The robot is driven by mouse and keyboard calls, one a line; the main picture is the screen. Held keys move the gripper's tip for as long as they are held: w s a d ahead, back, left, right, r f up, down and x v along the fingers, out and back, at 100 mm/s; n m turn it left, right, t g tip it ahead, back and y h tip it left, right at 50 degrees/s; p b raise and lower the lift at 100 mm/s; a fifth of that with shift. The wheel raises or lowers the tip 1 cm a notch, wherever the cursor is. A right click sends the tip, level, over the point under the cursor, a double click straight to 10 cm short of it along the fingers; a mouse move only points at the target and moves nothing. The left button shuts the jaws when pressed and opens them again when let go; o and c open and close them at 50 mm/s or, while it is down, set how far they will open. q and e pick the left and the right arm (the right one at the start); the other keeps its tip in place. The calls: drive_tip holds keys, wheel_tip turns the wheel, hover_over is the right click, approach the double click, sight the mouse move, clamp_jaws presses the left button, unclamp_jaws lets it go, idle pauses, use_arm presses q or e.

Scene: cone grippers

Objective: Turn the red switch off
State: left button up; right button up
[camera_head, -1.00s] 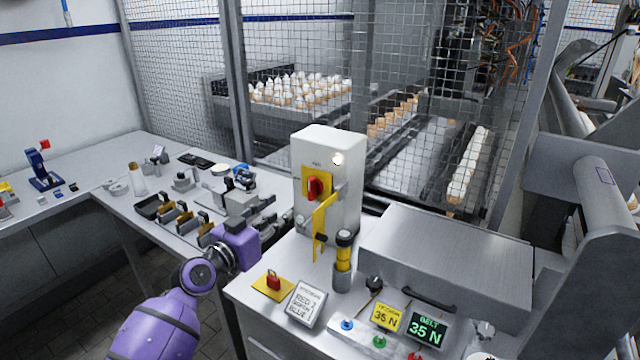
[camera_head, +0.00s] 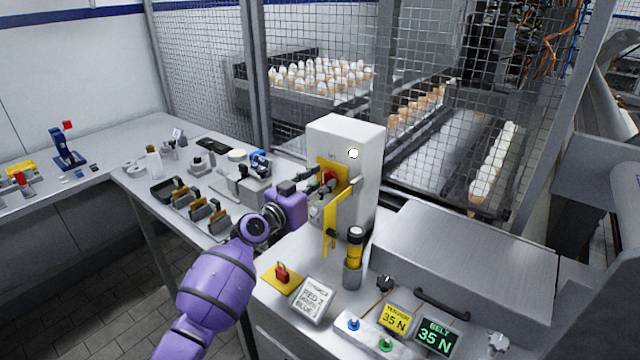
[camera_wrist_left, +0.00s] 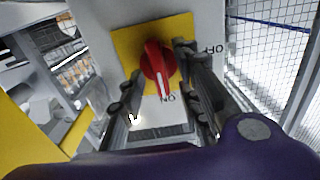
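The red switch (camera_head: 329,176) is a rotary knob on a yellow plate on the front of a white box (camera_head: 361,150). In the left wrist view the red switch (camera_wrist_left: 157,65) has its handle pointing at the ON label, with OFF to its right. My left gripper (camera_head: 323,184) is at the switch and partly hides it in the head view. In the wrist view my left gripper (camera_wrist_left: 161,68) is open, with one finger on each side of the knob. A gap shows on the left side; contact on the right is unclear. My right gripper is not in view.
A yellow hasp (camera_head: 332,225) hangs at the box front. A grey metal cover (camera_head: 465,250) is to the right. Wire mesh stands behind.

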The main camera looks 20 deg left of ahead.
use_arm(q)
drive_tip(key=shift+c, duration=0.3)
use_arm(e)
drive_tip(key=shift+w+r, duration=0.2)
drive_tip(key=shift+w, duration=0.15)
